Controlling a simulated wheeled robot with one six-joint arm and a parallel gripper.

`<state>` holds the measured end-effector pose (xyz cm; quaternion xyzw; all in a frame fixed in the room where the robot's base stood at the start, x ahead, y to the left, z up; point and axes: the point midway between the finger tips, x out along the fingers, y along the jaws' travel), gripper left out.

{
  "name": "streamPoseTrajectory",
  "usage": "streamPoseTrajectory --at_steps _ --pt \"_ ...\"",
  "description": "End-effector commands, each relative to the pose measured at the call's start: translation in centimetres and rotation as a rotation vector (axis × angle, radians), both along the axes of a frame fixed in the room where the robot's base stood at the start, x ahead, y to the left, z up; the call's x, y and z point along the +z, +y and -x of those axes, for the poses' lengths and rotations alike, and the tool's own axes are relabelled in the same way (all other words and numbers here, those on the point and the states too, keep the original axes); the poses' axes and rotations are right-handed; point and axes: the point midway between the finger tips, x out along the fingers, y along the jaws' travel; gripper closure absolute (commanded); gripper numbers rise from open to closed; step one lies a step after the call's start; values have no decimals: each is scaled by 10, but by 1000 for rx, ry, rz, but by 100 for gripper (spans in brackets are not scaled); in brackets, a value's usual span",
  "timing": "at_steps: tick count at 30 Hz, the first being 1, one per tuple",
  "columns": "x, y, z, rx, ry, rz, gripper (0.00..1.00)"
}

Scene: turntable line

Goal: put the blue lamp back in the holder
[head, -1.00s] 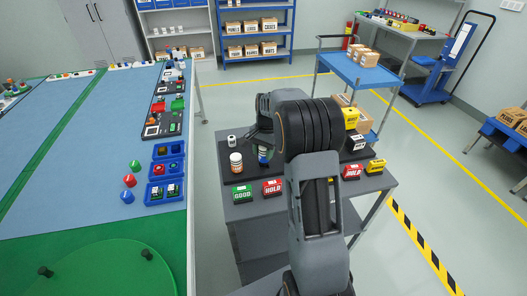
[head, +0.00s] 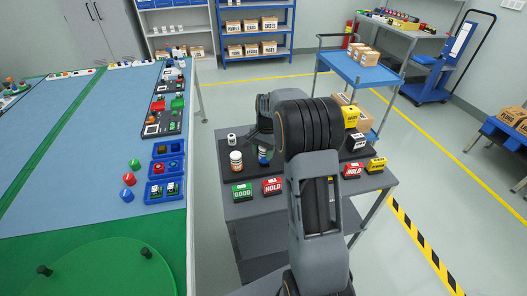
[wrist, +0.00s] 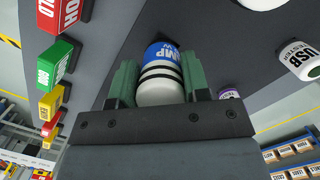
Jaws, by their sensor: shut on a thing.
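My gripper (wrist: 160,82) is shut on the blue lamp (wrist: 162,55), a white cylinder with black rings and a blue, white-lettered end. Its green fingers are on either side of the lamp in the wrist view. The blue end points at a dark surface; I cannot tell whether it touches or is seated. In the head view my gripper (head: 264,141) is over the dark board (head: 226,165) on the grey trolley, and a bit of the lamp (head: 263,157) shows below it. My arm hides part of the board, and no holder opening is clearly visible.
A white and orange cylinder (head: 236,161) and a small white one (head: 231,138) stand left of the lamp. A green GOOD block (head: 242,191) and a red HOLD block (head: 272,186) sit along the trolley's front. A white USB cylinder (wrist: 300,60) shows in the wrist view.

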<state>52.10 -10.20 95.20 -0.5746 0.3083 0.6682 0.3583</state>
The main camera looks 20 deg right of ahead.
Motion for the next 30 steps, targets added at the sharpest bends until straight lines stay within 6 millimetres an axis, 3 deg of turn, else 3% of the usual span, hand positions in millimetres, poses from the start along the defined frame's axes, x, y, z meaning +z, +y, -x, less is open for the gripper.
streamPoseTrajectory --at_steps 24,25,30 --pt "-17 0 0 0 0 0 89" --pt "-17 0 0 0 -1 0 56" --pt "-16 0 0 0 -1 -1 40"
